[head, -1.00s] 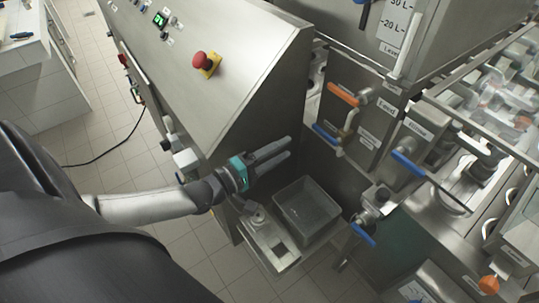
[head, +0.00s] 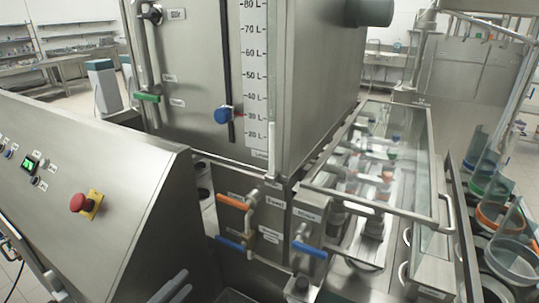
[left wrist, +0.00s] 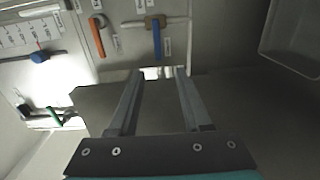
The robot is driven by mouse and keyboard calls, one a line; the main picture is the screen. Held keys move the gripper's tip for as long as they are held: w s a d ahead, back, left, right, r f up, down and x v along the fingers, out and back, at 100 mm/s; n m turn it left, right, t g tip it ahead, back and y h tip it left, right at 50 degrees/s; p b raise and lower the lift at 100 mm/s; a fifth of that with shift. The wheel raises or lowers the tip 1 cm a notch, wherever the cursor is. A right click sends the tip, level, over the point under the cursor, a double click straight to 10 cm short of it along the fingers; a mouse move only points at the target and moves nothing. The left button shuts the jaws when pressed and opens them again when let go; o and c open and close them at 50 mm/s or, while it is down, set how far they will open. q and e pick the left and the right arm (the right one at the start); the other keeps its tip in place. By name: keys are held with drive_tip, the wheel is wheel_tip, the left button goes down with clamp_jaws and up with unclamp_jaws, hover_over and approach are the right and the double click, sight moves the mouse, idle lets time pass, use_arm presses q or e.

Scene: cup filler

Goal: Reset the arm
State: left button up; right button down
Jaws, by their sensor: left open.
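My left gripper (left wrist: 156,88) is open and empty in the left wrist view, its two grey fingers apart with nothing between them. In the head view only its grey fingertips (head: 172,288) show at the bottom edge, in front of the slanted control panel's side. The orange-handled valve (head: 233,202) and the blue-handled valve (head: 229,243) sit on the steel machine front to the right of the fingertips. In the left wrist view the orange handle (left wrist: 97,38) and a blue handle (left wrist: 157,42) lie beyond the fingers. My right gripper is not in view.
The slanted control panel (head: 100,190) with a red stop button (head: 78,202) stands at the left. A steel tank (head: 325,90) with a litre scale (head: 257,80) rises at the centre. Another blue handle (head: 310,250) sticks out at right. A grey bin (left wrist: 290,42) shows in the left wrist view.

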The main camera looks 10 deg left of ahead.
use_arm(q)
drive_tip(key=s+d+f+m+g, duration=0.3)
drive_tip(key=d+m, duration=0.2)
drive_tip(key=d, duration=0.1)
drive_tip(key=s+d+f+m+g, duration=0.2)
drive_tip(key=d+m+g, duration=0.2)
drive_tip(key=d, duration=0.3)
drive_tip(key=s+a+m+g+y, duration=0.4)
drive_tip(key=s+m+g+y, duration=0.25)
drive_tip(key=s, duration=0.45)
drive_tip(key=s+f+g+b, duration=0.1)
drive_tip(key=s+f+b, duration=0.15)
drive_tip(key=f, duration=1.15)
drive_tip(key=s+f+b, duration=0.1)
drive_tip(key=f+b, duration=0.2)
drive_tip(key=f, duration=1)
drive_tip(key=s+a+f+g+b, duration=0.1)
drive_tip(key=s+a+f+b, duration=0.2)
drive_tip(key=s+f, duration=1.2)
wheel_tip(320, 180, down, 4)
drive_tip(key=shift+r+m+b, duration=0.15)
drive_tip(key=shift+m+b, duration=0.3)
drive_tip(key=shift+b, duration=0.25)
